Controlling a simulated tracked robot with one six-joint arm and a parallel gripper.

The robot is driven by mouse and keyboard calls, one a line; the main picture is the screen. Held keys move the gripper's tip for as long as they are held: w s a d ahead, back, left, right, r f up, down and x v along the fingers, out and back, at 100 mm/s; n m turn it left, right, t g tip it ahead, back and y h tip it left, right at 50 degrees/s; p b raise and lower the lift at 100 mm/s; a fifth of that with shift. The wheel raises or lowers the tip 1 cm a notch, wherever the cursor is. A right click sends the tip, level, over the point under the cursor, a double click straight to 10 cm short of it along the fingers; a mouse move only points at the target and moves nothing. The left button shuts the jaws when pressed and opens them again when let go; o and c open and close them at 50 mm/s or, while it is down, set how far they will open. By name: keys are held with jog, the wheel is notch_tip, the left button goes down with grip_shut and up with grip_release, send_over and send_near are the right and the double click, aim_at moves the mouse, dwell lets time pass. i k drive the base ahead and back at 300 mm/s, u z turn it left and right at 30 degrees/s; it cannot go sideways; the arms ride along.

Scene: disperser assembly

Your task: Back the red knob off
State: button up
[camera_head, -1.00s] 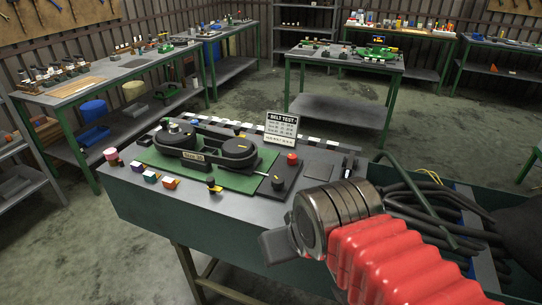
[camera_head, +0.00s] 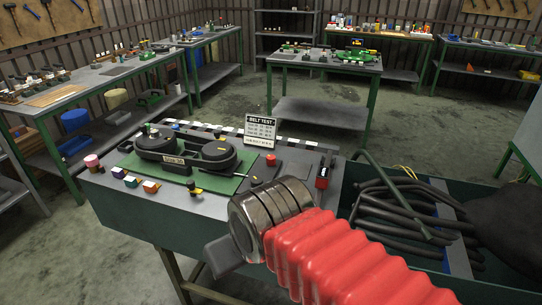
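A small red knob (camera_head: 271,160) stands on the grey workbench (camera_head: 215,207), at the right end of the green belt-test board (camera_head: 180,178). A black round dial (camera_head: 257,184) with a red mark sits just in front of it. My arm, with a red ribbed sleeve and a metal wrist, reaches in from the lower right. Only a grey part of my gripper (camera_head: 222,256) shows, low at the bench's front edge and apart from the red knob. Its fingertips are not clearly seen.
A "BELT TEST" card (camera_head: 260,129) stands behind the red knob. A red-and-black tool (camera_head: 322,176) stands to the right. Small coloured blocks (camera_head: 131,181) line the board's front. A green bin (camera_head: 400,270) with black hoses lies at the right.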

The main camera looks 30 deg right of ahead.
aim_at(270, 158)
jog(key=z, duration=0.05)
jog(key=i, duration=1)
jog(key=u, duration=0.05)
